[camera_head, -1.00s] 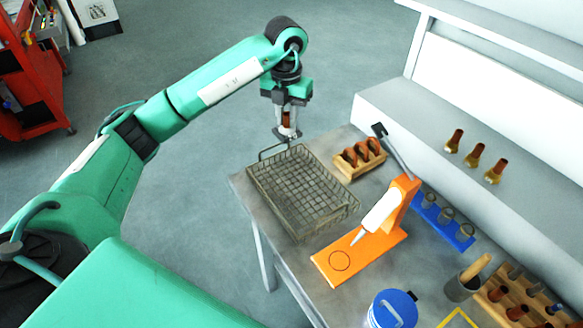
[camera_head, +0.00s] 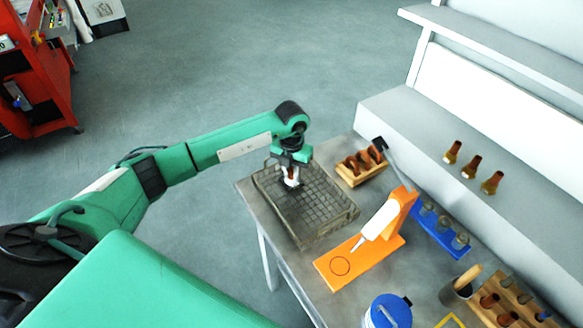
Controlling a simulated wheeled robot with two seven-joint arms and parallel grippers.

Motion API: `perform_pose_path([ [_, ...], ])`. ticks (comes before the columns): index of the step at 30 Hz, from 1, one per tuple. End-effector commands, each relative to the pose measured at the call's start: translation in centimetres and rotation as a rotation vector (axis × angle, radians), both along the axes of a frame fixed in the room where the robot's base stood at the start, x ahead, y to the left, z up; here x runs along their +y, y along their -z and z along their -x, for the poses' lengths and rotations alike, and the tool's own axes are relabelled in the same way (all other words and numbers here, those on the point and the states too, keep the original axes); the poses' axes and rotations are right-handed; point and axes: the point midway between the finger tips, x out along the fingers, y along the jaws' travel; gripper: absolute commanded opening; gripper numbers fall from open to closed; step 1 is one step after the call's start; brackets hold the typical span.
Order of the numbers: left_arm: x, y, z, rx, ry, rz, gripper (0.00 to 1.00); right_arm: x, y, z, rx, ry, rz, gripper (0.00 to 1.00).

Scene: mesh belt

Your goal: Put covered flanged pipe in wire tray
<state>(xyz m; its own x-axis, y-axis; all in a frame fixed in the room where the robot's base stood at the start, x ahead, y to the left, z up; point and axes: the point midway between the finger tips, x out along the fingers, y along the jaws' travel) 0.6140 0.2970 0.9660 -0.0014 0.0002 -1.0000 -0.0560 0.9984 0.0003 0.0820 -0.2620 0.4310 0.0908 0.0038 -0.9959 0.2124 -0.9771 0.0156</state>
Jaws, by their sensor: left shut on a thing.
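My left gripper (camera_head: 291,178) points down over the back left part of the tray. It is shut on a small pipe (camera_head: 291,183), of which a brownish and pale part shows between and below the fingers. I cannot tell whether the pipe touches the tray floor. My right gripper is not in view.
A wooden rack (camera_head: 361,167) with brown pieces stands right of the tray. An orange press stand (camera_head: 360,262) is in front of it. A blue rack (camera_head: 440,226), a blue-lidded container (camera_head: 388,312) and a wooden holder (camera_head: 510,300) stand farther right.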

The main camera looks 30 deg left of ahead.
Motion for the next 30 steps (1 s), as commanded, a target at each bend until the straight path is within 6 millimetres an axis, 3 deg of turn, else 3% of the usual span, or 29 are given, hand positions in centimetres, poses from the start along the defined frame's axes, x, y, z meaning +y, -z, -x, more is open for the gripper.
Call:
perform_pose_path([
  [10,0.0,0.4,-0.1,-0.002,0.0,0.001,0.0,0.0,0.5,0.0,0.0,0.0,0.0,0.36],
  [11,0.0,0.3,0.0,-0.001,0.0,0.0,0.25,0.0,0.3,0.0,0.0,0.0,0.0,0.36],
  [13,0.0,0.3,0.0,-0.001,0.0,0.0,0.39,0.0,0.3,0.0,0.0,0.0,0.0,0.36],
  [14,0.0,0.3,0.0,-0.001,0.0,0.0,0.41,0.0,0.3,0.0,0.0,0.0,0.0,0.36],
  [26,0.0,-0.4,-0.1,-0.003,0.0,0.001,0.41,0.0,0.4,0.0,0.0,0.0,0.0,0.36],
  [30,0.0,-2.7,-0.2,-0.006,0.002,0.001,0.41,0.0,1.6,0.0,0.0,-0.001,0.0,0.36],
])
